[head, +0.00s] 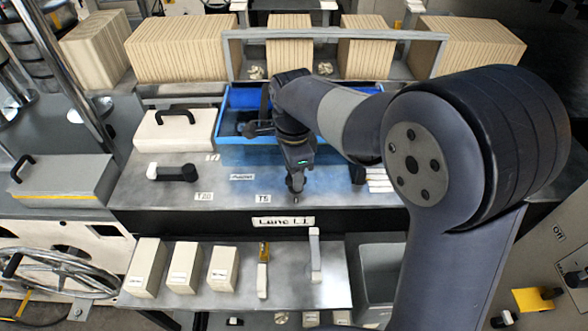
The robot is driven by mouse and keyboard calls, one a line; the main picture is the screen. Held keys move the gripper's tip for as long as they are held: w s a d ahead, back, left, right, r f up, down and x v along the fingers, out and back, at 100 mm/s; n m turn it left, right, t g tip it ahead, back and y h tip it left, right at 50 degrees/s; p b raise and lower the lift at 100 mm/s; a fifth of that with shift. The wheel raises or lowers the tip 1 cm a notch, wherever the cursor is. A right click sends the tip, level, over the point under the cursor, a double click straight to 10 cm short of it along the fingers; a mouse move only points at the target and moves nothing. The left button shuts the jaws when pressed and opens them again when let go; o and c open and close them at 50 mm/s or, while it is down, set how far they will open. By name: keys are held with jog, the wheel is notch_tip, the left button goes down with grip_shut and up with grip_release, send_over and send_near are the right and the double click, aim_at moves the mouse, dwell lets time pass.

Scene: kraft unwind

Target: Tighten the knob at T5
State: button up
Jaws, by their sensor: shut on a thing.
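The T5 label (263,198) is a small white tag near the front edge of the grey panel top. My gripper (296,190) points down just right of this label, at the panel's front part. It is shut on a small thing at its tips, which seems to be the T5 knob. The fingers hide most of it, so its shape and turn cannot be told. The T20 label (203,196) is to the left, with a black and white handle (172,172) beyond it.
A blue tray (228,125) lies behind my gripper, partly hidden by my arm. A cream box with a black handle (174,130) stands left of it. Cream blocks (184,268) and two upright tools stand on the lower shelf (215,298). Stacked cartons (180,50) line the back.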

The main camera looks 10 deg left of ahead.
jog(key=shift+w+a+r, duration=0.1)
jog(key=shift+a+r, duration=0.05)
jog(key=shift+r, duration=0.1)
jog(key=o, duration=1)
jog(key=shift+f, duration=0.15)
notch_tip(320, 180, up, 11)
jog(key=b, duration=0.1)
jog(key=shift+f, duration=0.2)
notch_tip(320, 180, down, 11)
jog(key=shift+r+p, duration=0.1)
jog(key=shift+p, duration=0.4)
